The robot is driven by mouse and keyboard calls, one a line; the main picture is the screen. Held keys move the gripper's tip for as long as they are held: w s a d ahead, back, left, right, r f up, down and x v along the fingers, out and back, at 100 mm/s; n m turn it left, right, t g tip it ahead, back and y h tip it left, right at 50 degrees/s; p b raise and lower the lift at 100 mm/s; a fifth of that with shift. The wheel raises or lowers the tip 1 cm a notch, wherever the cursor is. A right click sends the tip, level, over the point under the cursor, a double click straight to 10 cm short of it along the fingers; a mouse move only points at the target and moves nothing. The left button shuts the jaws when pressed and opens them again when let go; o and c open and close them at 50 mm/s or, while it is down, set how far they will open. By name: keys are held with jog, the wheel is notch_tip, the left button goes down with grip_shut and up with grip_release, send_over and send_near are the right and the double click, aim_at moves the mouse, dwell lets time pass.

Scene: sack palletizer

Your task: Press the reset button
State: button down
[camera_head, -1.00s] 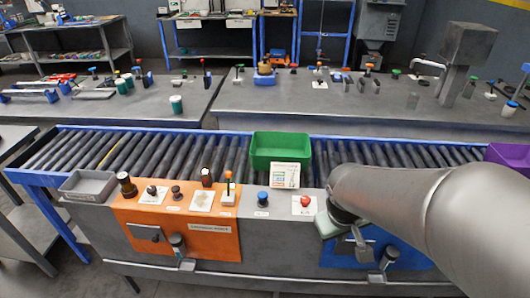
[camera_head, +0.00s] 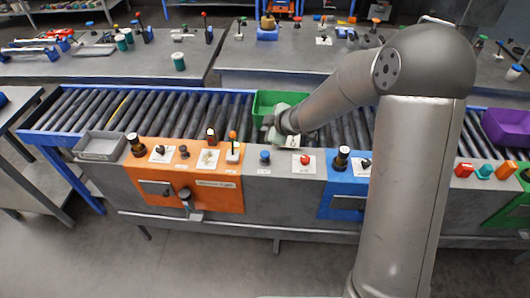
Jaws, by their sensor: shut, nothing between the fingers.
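A row of controls runs along the front ledge of the conveyor. A blue button (camera_head: 265,156) stands on the grey part, with a red button (camera_head: 305,160) on a white plate to its right. Dark knobs and an orange-topped lever (camera_head: 233,146) stand on the orange panel (camera_head: 190,190). The labels are too small to read, so I cannot tell which control is the reset button. My gripper (camera_head: 268,127) is shut and empty. It appears in front of the green bin, above and behind the blue button in the picture, apart from it. My wrist partly hides the fingers.
The green bin (camera_head: 265,102) sits on the roller conveyor (camera_head: 180,110). A grey tray (camera_head: 100,146) is at the ledge's left end and a purple bin (camera_head: 507,126) at right. My arm hides part of the blue panel (camera_head: 335,200). Benches with clutter stand behind.

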jog(key=shift+f, duration=0.1)
jog(key=b, duration=0.9)
send_near(264, 152)
jog(key=w+a+f, duration=0.1)
jog(key=w+a, duration=0.1)
jog(key=w+a+f, duration=0.1)
jog(key=w, duration=0.1)
jog(key=shift+a+f, duration=0.15)
jog(key=shift+f, duration=0.2)
jog(key=shift+f, duration=0.1)
dwell(0.8)
jog(key=shift+f, duration=0.3)
jog(key=shift+f+b, duration=0.65)
jog(key=shift+b, duration=0.05)
dwell(0.6)
jog(key=shift+r+p, duration=1.05)
jog(key=shift+p, duration=0.05)
